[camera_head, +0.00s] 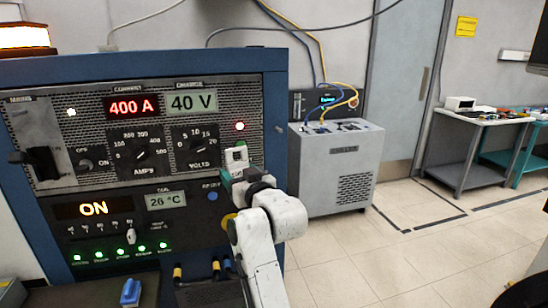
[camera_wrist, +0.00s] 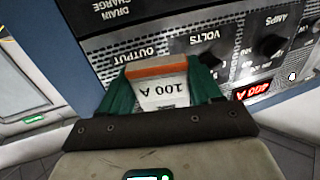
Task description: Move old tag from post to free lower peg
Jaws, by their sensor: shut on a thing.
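The tag also shows as a small white plate (camera_head: 236,156) above the fingers in the head view. It is held up against the view of the panel; I cannot tell whether it touches anything behind it. I cannot make out the post or the free lower peg for certain.
The cabinet panel (camera_head: 75,100) carries a red 400 A display (camera_head: 132,106), a 40 V display (camera_head: 194,102), dials and a lower ON display (camera_head: 95,209). A grey chiller (camera_head: 338,165) stands behind at the right. The floor (camera_head: 400,240) to the right is clear.

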